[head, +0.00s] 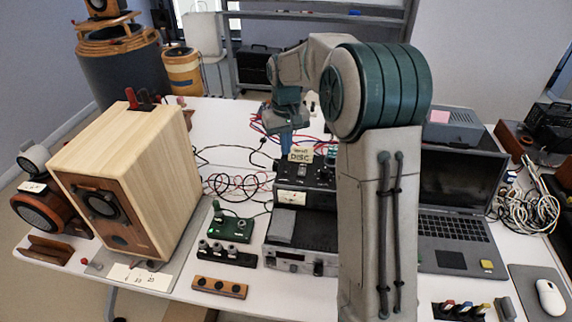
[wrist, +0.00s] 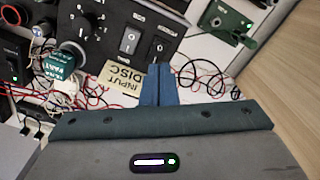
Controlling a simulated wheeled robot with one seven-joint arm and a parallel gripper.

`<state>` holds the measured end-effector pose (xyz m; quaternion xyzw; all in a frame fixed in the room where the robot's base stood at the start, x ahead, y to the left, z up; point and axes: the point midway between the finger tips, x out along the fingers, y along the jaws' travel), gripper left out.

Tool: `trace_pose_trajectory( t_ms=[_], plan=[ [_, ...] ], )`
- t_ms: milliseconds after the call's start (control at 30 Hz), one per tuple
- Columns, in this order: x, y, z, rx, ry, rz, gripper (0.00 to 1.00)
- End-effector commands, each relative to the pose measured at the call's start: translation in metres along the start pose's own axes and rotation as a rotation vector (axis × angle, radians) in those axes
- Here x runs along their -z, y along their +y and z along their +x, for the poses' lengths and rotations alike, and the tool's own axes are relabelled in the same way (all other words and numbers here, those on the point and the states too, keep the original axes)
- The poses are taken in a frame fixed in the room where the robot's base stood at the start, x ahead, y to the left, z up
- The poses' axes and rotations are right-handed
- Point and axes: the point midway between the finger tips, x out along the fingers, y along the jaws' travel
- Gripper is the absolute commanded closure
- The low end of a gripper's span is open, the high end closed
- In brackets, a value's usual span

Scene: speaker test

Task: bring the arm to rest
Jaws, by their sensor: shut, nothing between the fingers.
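My arm (head: 378,195) rises in the front of the head view, bends at a green-banded joint, and reaches back over the table. My gripper (head: 287,143) points down above the back of the bench equipment. In the wrist view its two blue fingers (wrist: 160,72) are together with nothing between them. A paper label reading "INPUT DISC" (wrist: 120,77) lies near the fingertips in that view, beside a black panel with a knob and switches (wrist: 120,30). I cannot tell the exact gap between the fingertips and the equipment.
A wooden speaker (head: 150,170) stands on the left of the white table. A black instrument (head: 305,225) sits in the middle. An open laptop (head: 455,205), coiled cables (head: 528,208) and a white mouse (head: 550,297) are on the right. Loose red and black wires lie around the gripper.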

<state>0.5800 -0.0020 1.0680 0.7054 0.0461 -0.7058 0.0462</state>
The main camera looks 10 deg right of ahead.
Motion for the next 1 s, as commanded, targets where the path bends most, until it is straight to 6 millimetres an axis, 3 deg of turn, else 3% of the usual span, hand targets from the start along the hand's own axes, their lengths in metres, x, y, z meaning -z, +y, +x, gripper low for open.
trace_pose_trajectory(
  t_ms=[433, 567, 800, 1000],
  plan=[
    [-0.001, 0.000, -0.001, -0.001, 0.002, 0.000, 1.00],
    [-0.013, -0.003, -0.011, -0.009, 0.015, 0.002, 1.00],
    [-0.079, -0.013, -0.045, -0.039, 0.077, 0.024, 1.00],
    [-0.144, -0.022, -0.060, -0.051, 0.138, 0.050, 1.00]
  ],
)
